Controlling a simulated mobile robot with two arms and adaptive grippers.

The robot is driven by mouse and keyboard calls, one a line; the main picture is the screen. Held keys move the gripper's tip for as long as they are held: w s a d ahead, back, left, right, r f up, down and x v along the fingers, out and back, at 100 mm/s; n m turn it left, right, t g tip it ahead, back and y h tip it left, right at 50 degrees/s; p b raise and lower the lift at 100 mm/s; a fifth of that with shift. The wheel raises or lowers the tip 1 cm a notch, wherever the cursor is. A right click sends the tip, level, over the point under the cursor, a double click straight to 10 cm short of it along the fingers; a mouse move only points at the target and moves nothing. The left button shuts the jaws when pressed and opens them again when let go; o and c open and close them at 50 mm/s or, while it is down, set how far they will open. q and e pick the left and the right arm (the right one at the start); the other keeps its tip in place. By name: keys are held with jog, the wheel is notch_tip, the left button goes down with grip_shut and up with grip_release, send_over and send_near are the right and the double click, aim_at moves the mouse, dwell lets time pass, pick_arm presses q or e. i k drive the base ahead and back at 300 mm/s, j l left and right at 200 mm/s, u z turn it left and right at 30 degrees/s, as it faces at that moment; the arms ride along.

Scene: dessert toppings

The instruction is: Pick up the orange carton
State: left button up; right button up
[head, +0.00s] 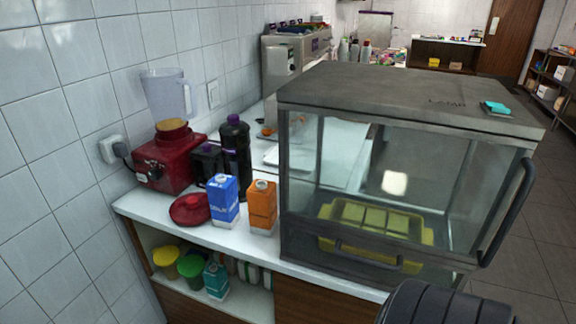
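The orange carton (262,207) stands upright on the white counter (243,243), near its front edge. A blue carton (223,200) stands just to its left. The left wall of a glass-sided display case is close on its right. Neither of my grippers shows in the head view. Only a dark rounded part, which looks like one of my arm links, shows at the bottom right, well away from the carton.
The display case (400,95) holds a yellow crate (428,228). A red blender (165,160), dark bottle (235,155) and red bowl (190,209) stand left of and behind the cartons. A shelf below holds a teal carton (216,281) and yellow and green tubs.

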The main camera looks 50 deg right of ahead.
aim_at(261, 196)
jog(key=z, duration=1.35)
